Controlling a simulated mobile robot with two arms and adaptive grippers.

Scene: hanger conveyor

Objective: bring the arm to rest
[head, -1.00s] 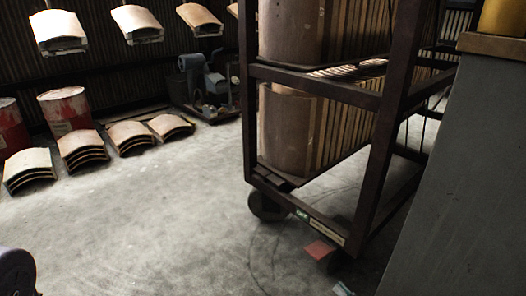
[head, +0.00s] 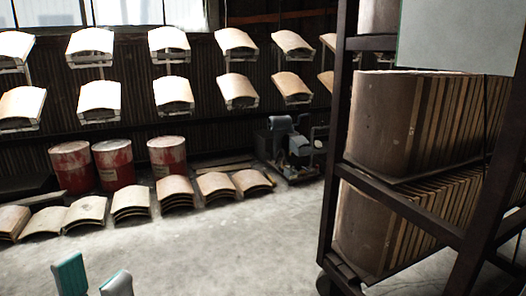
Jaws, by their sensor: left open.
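My left gripper (head: 94,279) shows at the bottom left edge of the head view. Only its two fingertips are in the picture, one teal-green and one paler. They stand apart with nothing visible between them, in front of bare concrete floor. The rest of the left arm is out of the picture. My right gripper is not in view.
A dark wheeled rack (head: 339,120) with curved wooden panels stands at right. A flat grey panel (head: 458,38) covers the top right. Panels hang in two rows (head: 173,94) at the back. Red drums (head: 113,165), floor stacks (head: 130,202) and a machine (head: 290,150) stand below. Middle floor is clear.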

